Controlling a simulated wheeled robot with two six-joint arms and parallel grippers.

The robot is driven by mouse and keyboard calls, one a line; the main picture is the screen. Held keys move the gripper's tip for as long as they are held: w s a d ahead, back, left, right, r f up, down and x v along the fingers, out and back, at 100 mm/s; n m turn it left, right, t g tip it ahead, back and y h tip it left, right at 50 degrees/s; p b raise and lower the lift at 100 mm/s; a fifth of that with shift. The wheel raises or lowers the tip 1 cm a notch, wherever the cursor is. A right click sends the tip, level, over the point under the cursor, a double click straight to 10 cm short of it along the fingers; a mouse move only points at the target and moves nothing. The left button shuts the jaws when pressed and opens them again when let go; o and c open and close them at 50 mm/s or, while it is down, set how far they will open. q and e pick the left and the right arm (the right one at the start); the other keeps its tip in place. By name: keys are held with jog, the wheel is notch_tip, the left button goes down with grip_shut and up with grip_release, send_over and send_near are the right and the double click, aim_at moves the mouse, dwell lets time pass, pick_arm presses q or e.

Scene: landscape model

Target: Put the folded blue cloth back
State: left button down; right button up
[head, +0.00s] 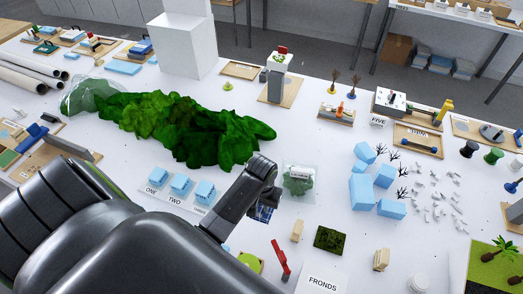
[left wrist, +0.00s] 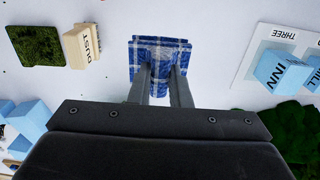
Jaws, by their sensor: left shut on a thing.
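The folded blue cloth (left wrist: 160,48) is blue with a white check and shows between and beyond the fingers in the left wrist view. My left gripper (left wrist: 160,78) is shut on it. In the head view, my left gripper (head: 259,211) points down near the middle of the white table, with a small part of the cloth (head: 267,214) showing beside it. Most of the cloth is hidden there by my gripper. I cannot tell whether the cloth touches the table. My right gripper is not in view.
A card with light-blue blocks (head: 181,187) lies left of my gripper, a bagged green clump (head: 298,180) behind it to the right. A DUST block (head: 297,230), a moss square (head: 330,240) and a red-handled tool (head: 280,259) lie nearer. A green hill form (head: 190,125) lies behind.

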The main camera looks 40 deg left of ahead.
pick_arm(q)
jog(key=shift+f+b, duration=1.5)
jog(key=shift+f, duration=1.85)
jog(key=shift+f+b, duration=0.5)
jog(key=shift+f, duration=0.65)
jog(key=shift+f, duration=0.25)
jog(key=c, duration=1.3)
grip_release()
jog(key=shift+r, duration=0.1)
notch_tip(320, 180, up, 12)
jog(key=shift+f, duration=0.15)
notch_tip(320, 180, up, 4)
jog(key=shift+f+p, duration=0.1)
jog(key=shift+p, duration=0.85)
jog(key=shift+r+p, duration=0.8)
jog(key=shift+r, duration=0.05)
